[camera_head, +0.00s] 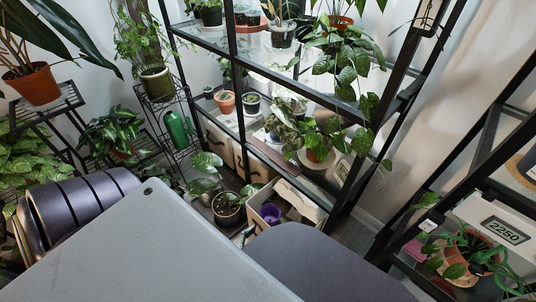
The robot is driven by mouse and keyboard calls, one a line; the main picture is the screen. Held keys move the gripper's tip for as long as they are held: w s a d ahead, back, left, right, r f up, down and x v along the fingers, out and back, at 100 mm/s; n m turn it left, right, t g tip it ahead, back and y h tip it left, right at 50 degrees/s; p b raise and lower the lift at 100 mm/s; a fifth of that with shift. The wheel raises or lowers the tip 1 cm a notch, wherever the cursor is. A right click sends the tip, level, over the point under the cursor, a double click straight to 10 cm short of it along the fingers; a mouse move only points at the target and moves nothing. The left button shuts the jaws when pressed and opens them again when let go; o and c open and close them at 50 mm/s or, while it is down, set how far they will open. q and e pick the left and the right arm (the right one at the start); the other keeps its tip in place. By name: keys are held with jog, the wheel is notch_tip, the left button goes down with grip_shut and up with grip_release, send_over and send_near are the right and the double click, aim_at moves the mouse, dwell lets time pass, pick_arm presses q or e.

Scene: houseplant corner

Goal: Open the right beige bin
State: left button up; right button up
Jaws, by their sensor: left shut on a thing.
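The right beige bin (314,193) stands at the bottom of the black shelf, pulled out from under it, so its open top shows. A purple pot (270,213) and other small items sit inside. Two more beige bins, such as the left one (218,146), stand further left under the shelf. My left gripper (246,236) shows only as a small dark part at the near front of the right bin, shut on its front edge. My own grey body hides most of it, so the exact grip is unclear. My right gripper is not in view.
A potted plant (227,208) stands on the floor just left of the pulled-out bin. The black shelf (345,205) holds several plants above. A second rack with a plant and a box marked 2250 (505,230) stands at the right. A green bottle (177,132) is on the wire stand.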

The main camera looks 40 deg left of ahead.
pick_arm(q)
jog(key=shift+s+a+f, duration=0.1)
jog(key=shift+s+f, duration=0.1)
jog(key=shift+s, duration=0.85)
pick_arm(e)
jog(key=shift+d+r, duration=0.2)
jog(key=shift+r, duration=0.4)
pick_arm(q)
jog(key=o, duration=1.3)
jog(key=shift+c, duration=0.2)
jog(key=shift+s, duration=0.15)
